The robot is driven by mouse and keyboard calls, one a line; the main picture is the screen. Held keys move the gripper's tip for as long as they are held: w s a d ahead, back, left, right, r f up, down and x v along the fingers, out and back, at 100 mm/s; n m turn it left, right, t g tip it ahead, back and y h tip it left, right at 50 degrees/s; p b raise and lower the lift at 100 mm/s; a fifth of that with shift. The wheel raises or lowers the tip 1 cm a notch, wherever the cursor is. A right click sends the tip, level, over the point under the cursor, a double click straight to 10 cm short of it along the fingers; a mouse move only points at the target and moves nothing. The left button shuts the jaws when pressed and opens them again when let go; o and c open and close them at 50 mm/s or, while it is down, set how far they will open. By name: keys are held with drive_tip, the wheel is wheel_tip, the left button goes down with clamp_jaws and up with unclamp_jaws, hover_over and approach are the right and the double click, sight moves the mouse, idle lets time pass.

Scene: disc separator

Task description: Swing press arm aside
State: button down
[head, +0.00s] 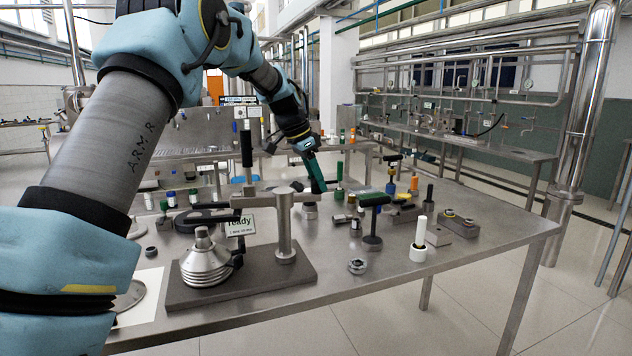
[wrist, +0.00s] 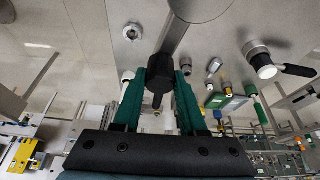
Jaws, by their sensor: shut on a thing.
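The press stands on a dark metal base plate (head: 245,283) near the table's front edge. Its steel post (head: 284,235) carries the level press arm (head: 262,200) across its top. The arm's left end is above and slightly right of a stack of conical steel discs (head: 206,263) with a knob on top. My gripper (head: 319,187) is at the arm's right end. In the wrist view its teal fingers (wrist: 161,76) are shut around the black grip (wrist: 158,97) at the end of the steel bar (wrist: 174,38). The fingers partly hide the grip in the head view.
A "ready" sign (head: 240,223) is behind the press. Several small bottles and fittings crowd the table behind. The front right table surface is mostly clear.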

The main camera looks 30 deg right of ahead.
drive_tip(key=s+a+m, duration=0.1)
drive_tip(key=m, duration=0.1)
drive_tip(key=s+a+m+g, duration=0.1)
drive_tip(key=m, duration=0.1)
drive_tip(key=s+a+m+g, duration=0.1)
drive_tip(key=s+m, duration=0.1)
drive_tip(key=shift+y+b, duration=0.3)
drive_tip(key=s+a+m+g+y+p, duration=0.2)
drive_tip(key=a+m, duration=0.4)
drive_tip(key=m, duration=0.3)
drive_tip(key=shift+a+m+y+p, duration=0.4)
drive_tip(key=shift+y+p, duration=0.2)
drive_tip(key=shift+p, duration=0.1)
drive_tip(key=shift+c, duration=2.3)
unclamp_jaws()
drive_tip(key=b+v, duration=0.1)
drive_tip(key=v, duration=0.9)
drive_tip(key=shift+w+r, duration=0.25)
drive_tip(key=shift+r, duration=0.05)
